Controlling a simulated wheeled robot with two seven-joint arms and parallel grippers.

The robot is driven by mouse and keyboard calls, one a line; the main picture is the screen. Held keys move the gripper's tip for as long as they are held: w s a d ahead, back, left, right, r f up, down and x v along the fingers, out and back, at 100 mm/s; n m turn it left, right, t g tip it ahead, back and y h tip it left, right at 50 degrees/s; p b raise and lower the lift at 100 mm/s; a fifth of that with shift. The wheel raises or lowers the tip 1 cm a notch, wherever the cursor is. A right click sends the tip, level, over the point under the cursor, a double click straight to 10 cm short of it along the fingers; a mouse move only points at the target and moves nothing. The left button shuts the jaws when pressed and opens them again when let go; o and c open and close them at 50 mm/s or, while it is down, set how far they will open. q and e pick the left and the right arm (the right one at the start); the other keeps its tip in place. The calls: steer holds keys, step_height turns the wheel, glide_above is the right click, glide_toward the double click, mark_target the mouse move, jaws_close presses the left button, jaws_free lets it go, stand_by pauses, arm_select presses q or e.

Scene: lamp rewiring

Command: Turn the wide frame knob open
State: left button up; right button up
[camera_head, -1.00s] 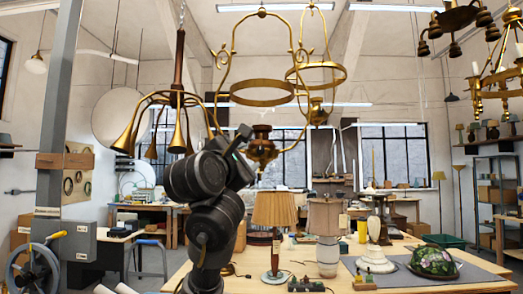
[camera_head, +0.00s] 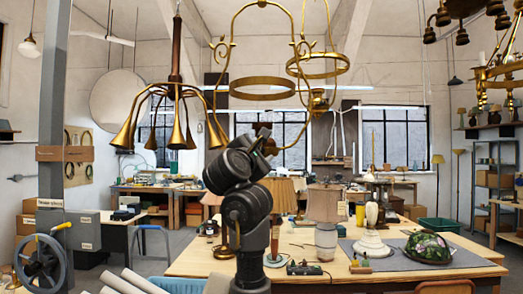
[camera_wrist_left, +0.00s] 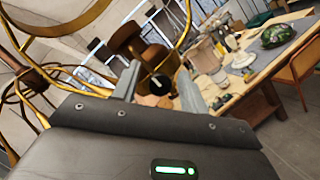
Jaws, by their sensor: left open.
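The wide brass frame (camera_head: 262,90) hangs from above in the middle of the head view, with a flat ring and curved side arms. My left gripper (camera_head: 264,133) is raised in front of its lower end and hides the fitting there. In the left wrist view, a brown-bronze fitting (camera_wrist_left: 128,42) of the frame shows beyond the fingers. A round dark-faced knob (camera_wrist_left: 157,60) on it appears between the two open fingertips of my left gripper (camera_wrist_left: 158,84). I cannot tell whether either finger touches it. My right gripper is out of view.
A brass multi-arm lamp (camera_head: 176,90) hangs close on the left, and a second brass frame (camera_head: 318,68) hangs just right. Below, a wooden workbench (camera_head: 440,272) carries shaded lamps (camera_head: 325,205), a white lamp base (camera_head: 372,240) and a coloured glass shade (camera_head: 428,246).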

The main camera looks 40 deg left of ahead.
arm_select(q)
steer(key=shift+d, duration=0.1)
jaws_close()
